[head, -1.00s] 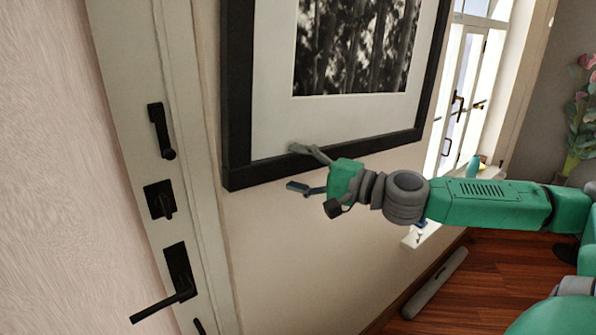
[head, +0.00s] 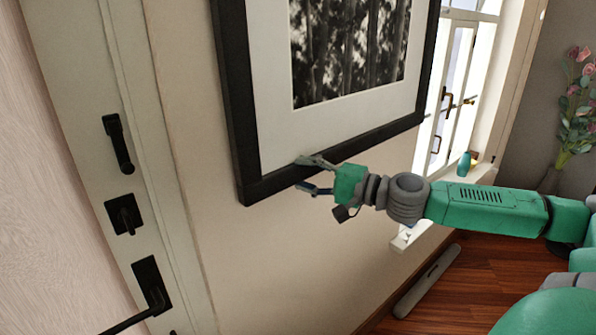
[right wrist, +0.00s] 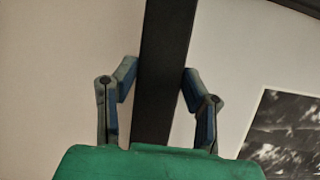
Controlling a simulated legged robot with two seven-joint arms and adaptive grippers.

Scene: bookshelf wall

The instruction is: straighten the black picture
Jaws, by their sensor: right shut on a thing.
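The black picture (head: 232,100) has a black frame, a white mat and a dark photo of trees. It hangs on the wall in the head view, and its lower edge slopes up to the right. My right gripper (head: 310,176) is shut on the lower bar of the frame, right of the lower left corner. In the right wrist view the bar (right wrist: 161,75) runs between the two fingers of the gripper (right wrist: 157,85), with the photo at the lower right. My left gripper is not in view.
A white door (head: 105,110) with black handles is at the left. At the right are a bright window (head: 455,90), its sill with a teal vase (head: 464,164), and pink flowers (head: 575,100). A grey bar (head: 427,281) lies on the wooden floor.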

